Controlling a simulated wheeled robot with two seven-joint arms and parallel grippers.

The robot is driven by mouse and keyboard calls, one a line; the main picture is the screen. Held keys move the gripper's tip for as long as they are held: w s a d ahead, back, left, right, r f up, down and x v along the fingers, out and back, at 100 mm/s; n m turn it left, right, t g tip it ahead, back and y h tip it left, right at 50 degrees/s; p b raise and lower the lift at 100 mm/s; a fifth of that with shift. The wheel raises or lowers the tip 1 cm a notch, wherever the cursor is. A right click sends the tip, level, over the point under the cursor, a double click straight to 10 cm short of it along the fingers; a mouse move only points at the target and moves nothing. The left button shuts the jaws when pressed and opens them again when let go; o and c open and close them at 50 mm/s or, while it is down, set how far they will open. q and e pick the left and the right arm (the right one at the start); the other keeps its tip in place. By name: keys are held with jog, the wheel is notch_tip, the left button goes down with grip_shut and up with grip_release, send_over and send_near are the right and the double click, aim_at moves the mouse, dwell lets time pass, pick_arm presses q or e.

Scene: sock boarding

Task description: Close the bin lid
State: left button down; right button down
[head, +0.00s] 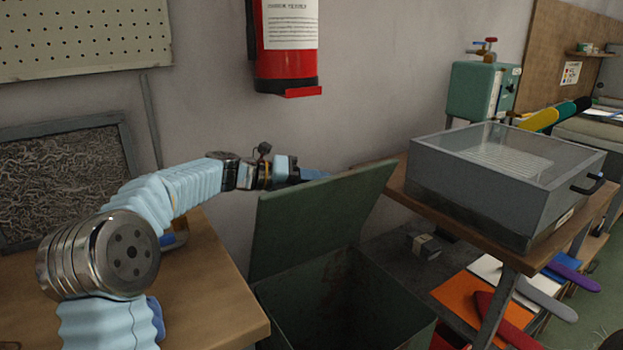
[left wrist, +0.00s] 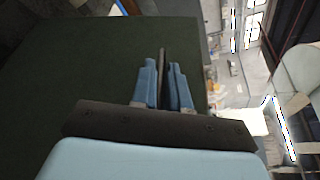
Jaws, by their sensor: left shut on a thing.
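The bin (head: 340,298) is a dark green metal box on the floor, with its inside partly visible. Its green lid (head: 317,217) stands raised and tilted at the back of the bin. My left arm reaches in from the left, behind the lid, and my left gripper (head: 313,174) is at the lid's top edge. In the left wrist view the two blue fingers (left wrist: 165,85) are shut on the lid's edge, and the green lid (left wrist: 75,75) fills the left side. My right gripper is not in view.
A wooden table (head: 215,290) stands left of the bin. A grey box with a clear top (head: 500,170) sits on a stand at the right. Orange and white sheets with flat boards (head: 500,317) lie low at the right. A fire extinguisher (head: 285,60) hangs on the wall above.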

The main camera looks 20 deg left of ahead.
pick_arm(q)
jog(key=s+d+f+m+t+y+b, duration=0.1)
jog(key=s+d+f+m+y+b, duration=0.1)
jog(key=s+d+f+m+b, duration=0.2)
jog(key=shift+s+d+f+y+b, duration=0.3)
jog(key=shift+s+d+f+b, duration=0.45)
jog(key=shift+s+d+f, duration=1.75)
jog(key=shift+w+d+r, duration=0.45)
jog(key=shift+d+r, duration=0.2)
jog(key=shift+r, duration=0.2)
jog(key=c, duration=1.2)
grip_release()
jog(key=p+v, duration=0.1)
jog(key=v, duration=1.3)
jog(key=shift+d, duration=0.1)
